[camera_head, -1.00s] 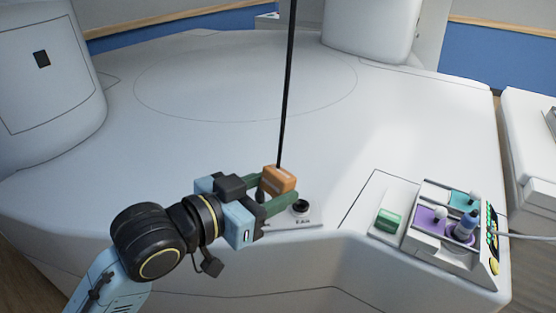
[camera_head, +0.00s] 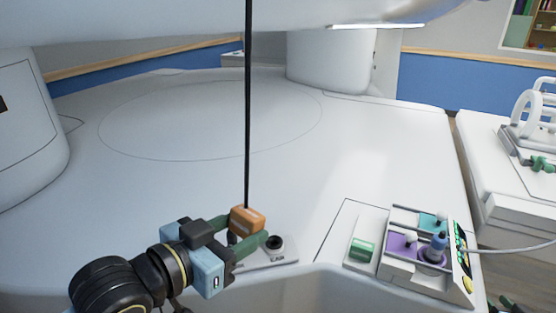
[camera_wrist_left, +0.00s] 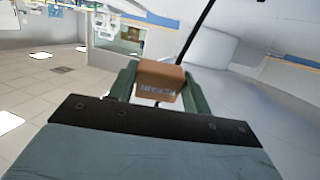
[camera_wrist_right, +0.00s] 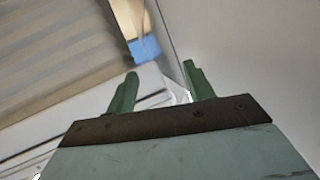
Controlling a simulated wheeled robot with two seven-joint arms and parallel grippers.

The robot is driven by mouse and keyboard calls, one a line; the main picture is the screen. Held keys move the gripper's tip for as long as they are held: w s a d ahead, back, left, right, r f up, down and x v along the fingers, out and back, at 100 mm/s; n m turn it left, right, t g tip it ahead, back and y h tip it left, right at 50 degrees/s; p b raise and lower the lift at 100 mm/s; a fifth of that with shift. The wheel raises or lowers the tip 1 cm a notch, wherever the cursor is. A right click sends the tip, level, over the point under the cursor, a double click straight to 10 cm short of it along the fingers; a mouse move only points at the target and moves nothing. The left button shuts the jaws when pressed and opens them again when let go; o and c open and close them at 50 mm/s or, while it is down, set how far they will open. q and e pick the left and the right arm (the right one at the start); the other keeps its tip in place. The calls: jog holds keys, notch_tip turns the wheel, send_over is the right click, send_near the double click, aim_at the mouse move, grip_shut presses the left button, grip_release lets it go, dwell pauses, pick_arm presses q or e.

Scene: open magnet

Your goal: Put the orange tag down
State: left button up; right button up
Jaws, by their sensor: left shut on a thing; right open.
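The orange tag (camera_head: 247,220) is a small orange block with lettering, attached to a black cord (camera_head: 248,110) that runs straight up out of the head view. My left gripper (camera_head: 250,236) is shut on the tag, with its green fingers on either side of it. The left wrist view also shows the tag (camera_wrist_left: 159,82) between the fingers, with the cord rising from it. The tag is close beside a black knob (camera_head: 273,243) on the front edge of the white base. My right gripper (camera_wrist_right: 160,88) is open and empty in the right wrist view.
A control box (camera_head: 408,275) with purple and teal parts, a blue knob and a cable sits at the front right. A green block (camera_head: 362,250) lies beside it. The broad white surface (camera_head: 370,150) behind is clear. A white side unit (camera_head: 500,190) stands at the right.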

jog(key=w+a+r+m+t+y, duration=0.1)
jog(key=w+r+t, duration=0.1)
jog(key=w+r, duration=0.7)
jog(key=w+a+r+t, duration=0.15)
jog(key=w+r, duration=0.35)
jog(key=r, duration=0.8)
jog(key=w+a+r+y, duration=0.3)
jog(key=w+a+r, duration=0.2)
jog(key=a+r, duration=0.45)
jog(key=w+a+r+n+g+y, duration=0.2)
jog(key=a+g+y, duration=0.2)
jog(key=a, duration=1.1)
notch_tip(320, 180, up, 10)
jog(key=n+g, duration=1.2)
jog(key=g, duration=0.1)
send_over(248, 212)
jog(key=d, duration=0.5)
jog(key=shift+h, duration=0.3)
jog(key=x, duration=1.1)
jog(key=shift+s+a+f, duration=0.15)
jog(key=shift+s+a, duration=0.05)
jog(key=shift+a, duration=0.15)
